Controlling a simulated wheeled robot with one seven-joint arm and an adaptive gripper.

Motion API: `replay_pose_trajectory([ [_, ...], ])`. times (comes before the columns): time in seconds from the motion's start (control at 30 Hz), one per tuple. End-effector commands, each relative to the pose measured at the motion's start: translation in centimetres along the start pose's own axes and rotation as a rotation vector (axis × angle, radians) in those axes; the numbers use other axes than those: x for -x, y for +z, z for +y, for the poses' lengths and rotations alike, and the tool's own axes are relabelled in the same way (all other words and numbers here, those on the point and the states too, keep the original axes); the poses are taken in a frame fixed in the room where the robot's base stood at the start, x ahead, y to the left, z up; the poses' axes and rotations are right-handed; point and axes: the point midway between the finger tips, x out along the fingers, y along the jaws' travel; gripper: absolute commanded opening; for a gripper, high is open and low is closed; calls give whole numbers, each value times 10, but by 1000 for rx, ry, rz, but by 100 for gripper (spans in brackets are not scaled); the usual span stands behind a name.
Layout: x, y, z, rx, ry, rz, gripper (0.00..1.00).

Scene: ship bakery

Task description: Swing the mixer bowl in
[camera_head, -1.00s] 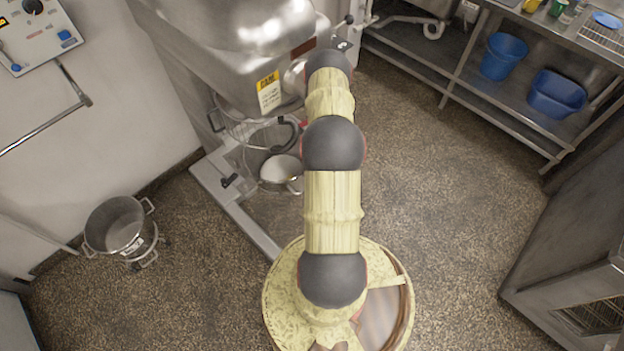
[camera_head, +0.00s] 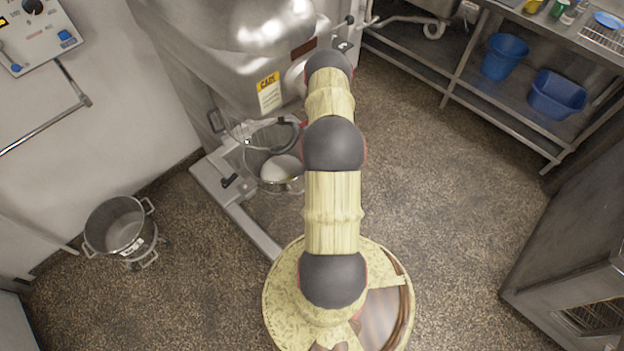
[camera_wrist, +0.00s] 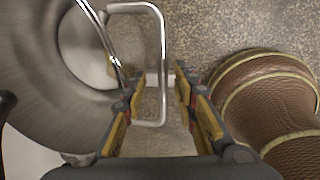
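The mixer (camera_head: 225,50) stands at the upper left in the head view, with a yellow-topped label on its head. Below its head is the metal mixer bowl (camera_head: 284,187), pale inside, beside a wire guard (camera_head: 262,131). My arm covers part of this area, and my gripper is hidden in the head view. In the wrist view a large grey metal bowl (camera_wrist: 60,100) fills the left side, with a D-shaped metal handle (camera_wrist: 163,60) reaching right. My gripper (camera_wrist: 157,80) is open, its fingers on either side of the handle's outer bar. I cannot tell whether either finger touches it.
A two-handled metal pot (camera_head: 117,228) stands on the floor at left. A steel shelf unit (camera_head: 430,75) with a blue bucket (camera_head: 503,56) and a blue tub (camera_head: 557,94) is at upper right. A metal cabinet (camera_head: 575,240) stands at right. The floor between is clear.

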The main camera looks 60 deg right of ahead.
Motion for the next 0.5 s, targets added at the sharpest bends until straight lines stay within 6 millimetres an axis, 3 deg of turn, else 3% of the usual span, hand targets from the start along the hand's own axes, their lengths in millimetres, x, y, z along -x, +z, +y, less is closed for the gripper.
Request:
replay_pose_trajectory([
  [0.17, 17, 1, 1, -1, 1, -2, 29],
  [0.5, 85, 2, 1, 0, 1, -2, 29],
])
